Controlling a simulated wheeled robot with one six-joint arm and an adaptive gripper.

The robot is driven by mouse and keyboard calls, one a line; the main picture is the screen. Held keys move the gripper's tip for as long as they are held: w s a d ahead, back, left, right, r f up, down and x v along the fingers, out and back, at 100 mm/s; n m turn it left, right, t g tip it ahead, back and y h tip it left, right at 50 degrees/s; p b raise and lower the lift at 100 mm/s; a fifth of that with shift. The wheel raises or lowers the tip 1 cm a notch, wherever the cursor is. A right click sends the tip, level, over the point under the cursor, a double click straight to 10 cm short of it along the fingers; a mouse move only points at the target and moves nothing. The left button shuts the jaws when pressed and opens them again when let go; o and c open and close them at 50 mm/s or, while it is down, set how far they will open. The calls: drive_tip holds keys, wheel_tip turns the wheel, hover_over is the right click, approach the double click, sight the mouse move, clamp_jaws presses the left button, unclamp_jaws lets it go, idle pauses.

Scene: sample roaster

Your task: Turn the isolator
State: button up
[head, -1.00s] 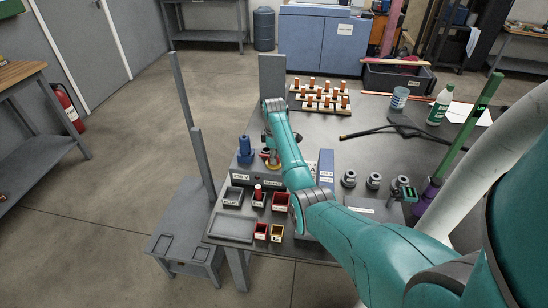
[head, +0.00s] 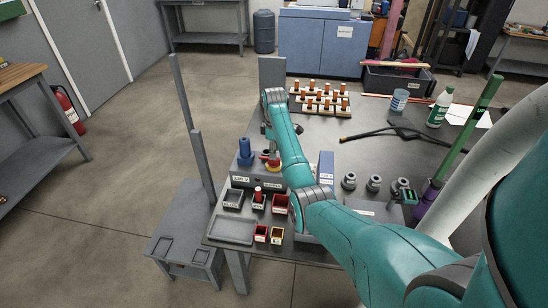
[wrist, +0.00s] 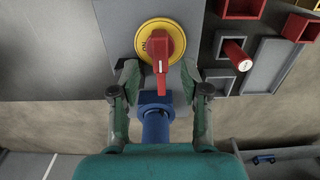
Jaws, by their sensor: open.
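The isolator is a red handle (wrist: 160,58) on a round yellow plate (wrist: 176,34), mounted on a grey box. In the wrist view the handle points down the picture, towards my gripper. My gripper (wrist: 162,70) is open, with one finger on each side of the handle's lower end and gaps visible between. In the head view the yellow plate (head: 273,167) shows partly, beside my arm's end, which hides much of it. A blue plug-like fitting (wrist: 155,122) shows below the handle between my fingers; it also stands in the head view (head: 245,152).
Small red, yellow and grey bins (head: 262,233) sit at the table's near left, one with a red-topped piece (head: 258,194). Grey posts (head: 203,167) rise left of the table. Racks of orange-brown pieces (head: 322,98) stand further back.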

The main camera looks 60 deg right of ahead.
drive_tip(key=shift+r, duration=1.4)
